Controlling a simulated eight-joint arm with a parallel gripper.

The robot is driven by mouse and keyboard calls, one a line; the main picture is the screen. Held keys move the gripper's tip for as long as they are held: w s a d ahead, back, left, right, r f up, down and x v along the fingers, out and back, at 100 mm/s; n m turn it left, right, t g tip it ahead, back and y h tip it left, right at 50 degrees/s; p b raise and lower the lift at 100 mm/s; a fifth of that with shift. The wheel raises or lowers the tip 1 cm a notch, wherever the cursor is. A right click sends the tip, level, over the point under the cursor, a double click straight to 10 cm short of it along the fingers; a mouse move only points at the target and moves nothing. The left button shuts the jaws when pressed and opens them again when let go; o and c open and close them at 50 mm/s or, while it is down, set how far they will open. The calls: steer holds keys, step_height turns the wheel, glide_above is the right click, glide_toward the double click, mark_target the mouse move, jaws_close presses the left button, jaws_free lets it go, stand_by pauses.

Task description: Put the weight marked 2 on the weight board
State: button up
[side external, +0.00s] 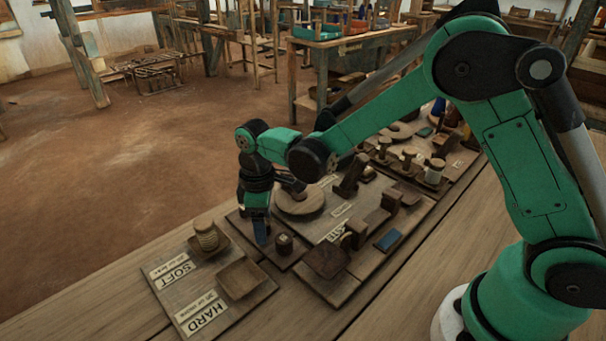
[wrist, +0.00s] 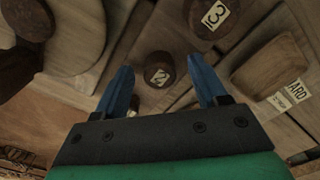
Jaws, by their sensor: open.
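The weight marked 2 (wrist: 158,70) is a dark round block with a pale number label on top. In the wrist view it sits between the blue fingertips of my gripper (wrist: 165,68), with gaps on both sides. My gripper is open and empty, pointing down close above the weights in the side view (side external: 262,232). One dark weight (side external: 284,242) shows just right of the fingers there; its number is unreadable. A round pale wooden board (side external: 300,203) lies behind the gripper, partly hidden by my arm. I cannot tell which board is the weight board.
A weight marked 3 (wrist: 210,15) stands close beyond the 2. A dark block (side external: 327,261) stands to the right. Bare bench wood (side external: 395,300) is free in front.

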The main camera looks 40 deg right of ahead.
step_height(320, 180, up, 11)
steer(key=s+d+r+m+t, duration=0.1)
steer(key=s+d+m+t, duration=0.6)
steer(key=s, duration=0.4)
steer(key=shift+d+r+m, duration=0.2)
steer(key=shift+d+m, duration=0.4)
steer(key=shift+m, duration=0.4)
